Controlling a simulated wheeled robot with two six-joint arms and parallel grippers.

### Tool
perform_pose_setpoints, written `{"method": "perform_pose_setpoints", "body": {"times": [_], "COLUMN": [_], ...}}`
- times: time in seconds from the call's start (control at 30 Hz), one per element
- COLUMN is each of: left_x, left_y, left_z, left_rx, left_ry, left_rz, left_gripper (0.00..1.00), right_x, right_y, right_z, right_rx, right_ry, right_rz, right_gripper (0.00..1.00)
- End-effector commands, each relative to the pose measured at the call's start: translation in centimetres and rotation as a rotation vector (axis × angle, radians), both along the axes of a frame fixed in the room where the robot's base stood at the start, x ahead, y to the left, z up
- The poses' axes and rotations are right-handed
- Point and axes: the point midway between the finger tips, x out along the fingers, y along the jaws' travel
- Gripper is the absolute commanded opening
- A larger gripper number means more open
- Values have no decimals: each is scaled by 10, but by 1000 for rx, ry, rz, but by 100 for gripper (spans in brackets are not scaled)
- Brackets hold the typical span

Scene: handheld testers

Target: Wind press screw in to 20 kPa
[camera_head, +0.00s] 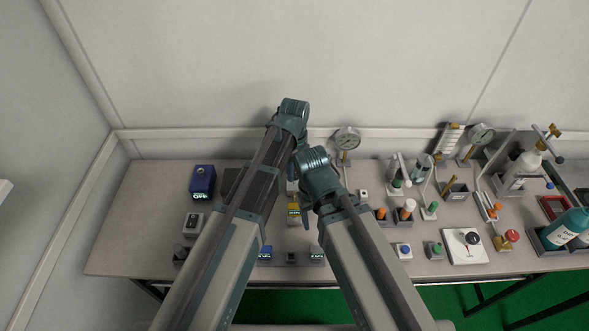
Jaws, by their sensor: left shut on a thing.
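My left arm reaches up the middle of the picture to its joint near the wall. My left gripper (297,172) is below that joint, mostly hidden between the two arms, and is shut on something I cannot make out. My right arm comes from the lower right and ends near the middle of the bench; its fingers are hidden behind its own wrist. A round dial gauge (347,138) stands upright at the back of the bench, just right of the arms; its reading is too small to tell. The press screw cannot be made out.
A blue tester (203,181) stands at the left. Small display units (265,253) sit along the front edge. A second gauge (482,133), bottles, coloured-capped vials and a white plate (464,246) crowd the right. The bench's left end (130,235) is bare.

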Motion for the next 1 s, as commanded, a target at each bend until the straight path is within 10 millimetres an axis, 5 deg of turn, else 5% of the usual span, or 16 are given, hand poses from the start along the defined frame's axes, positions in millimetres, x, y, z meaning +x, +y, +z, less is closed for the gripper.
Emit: {"method": "perform_pose_setpoints", "body": {"times": [1.0], "left_x": [3], "left_y": [0], "left_z": [1], "left_rx": [2], "left_ry": [-5], "left_rz": [-925], "left_gripper": [0], "right_x": [0], "right_y": [0], "right_z": [1], "right_rx": [0], "right_ry": [0], "right_rz": [0], "right_gripper": [62]}}
